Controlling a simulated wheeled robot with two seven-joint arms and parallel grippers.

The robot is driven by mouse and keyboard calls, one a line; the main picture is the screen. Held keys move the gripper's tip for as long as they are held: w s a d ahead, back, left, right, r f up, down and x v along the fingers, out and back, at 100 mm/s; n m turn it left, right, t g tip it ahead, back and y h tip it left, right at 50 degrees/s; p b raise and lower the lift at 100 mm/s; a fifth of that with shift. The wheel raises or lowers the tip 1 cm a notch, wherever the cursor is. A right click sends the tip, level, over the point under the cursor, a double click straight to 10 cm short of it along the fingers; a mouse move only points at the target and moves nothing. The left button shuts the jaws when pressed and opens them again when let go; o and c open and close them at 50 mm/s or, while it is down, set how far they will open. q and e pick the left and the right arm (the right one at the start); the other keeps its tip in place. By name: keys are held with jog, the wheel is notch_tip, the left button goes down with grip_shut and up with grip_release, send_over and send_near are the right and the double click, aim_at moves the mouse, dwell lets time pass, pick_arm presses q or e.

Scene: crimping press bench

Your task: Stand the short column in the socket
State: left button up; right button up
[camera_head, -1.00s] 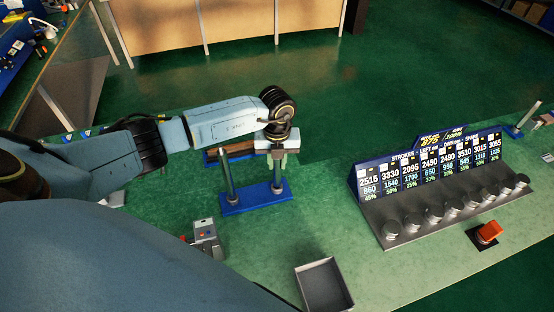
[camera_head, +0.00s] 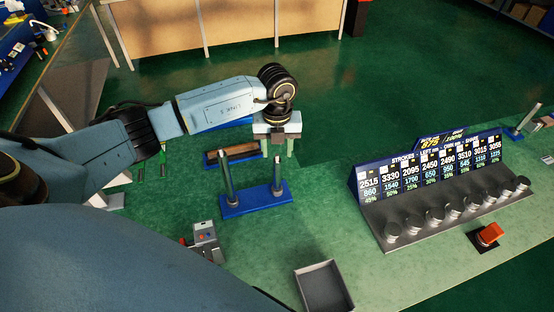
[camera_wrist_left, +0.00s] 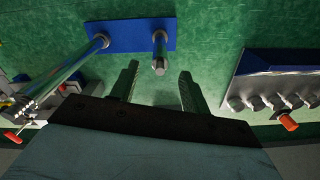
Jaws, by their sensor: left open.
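The short column (camera_head: 277,174) stands upright at the right end of the blue base (camera_head: 250,203); its foot and the socket's mouth are too small to make out. A taller column (camera_head: 226,178) stands at the base's left end. In the left wrist view the short column (camera_wrist_left: 160,54) rises from the base (camera_wrist_left: 130,34), with the tall column (camera_wrist_left: 75,72) to its left. My right gripper is not in view.
A brown bar (camera_head: 232,153) lies in a blue holder behind the base. A grey device (camera_head: 205,240) and a grey tray (camera_head: 324,288) are nearer. A dial panel (camera_head: 435,212) with several knobs and a red button (camera_head: 489,233) stand right. The green bench between is clear.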

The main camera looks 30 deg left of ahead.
pick_arm(q)
notch_tip(320, 180, up, 7)
jog(key=shift+r, duration=0.1)
dwell(0.6)
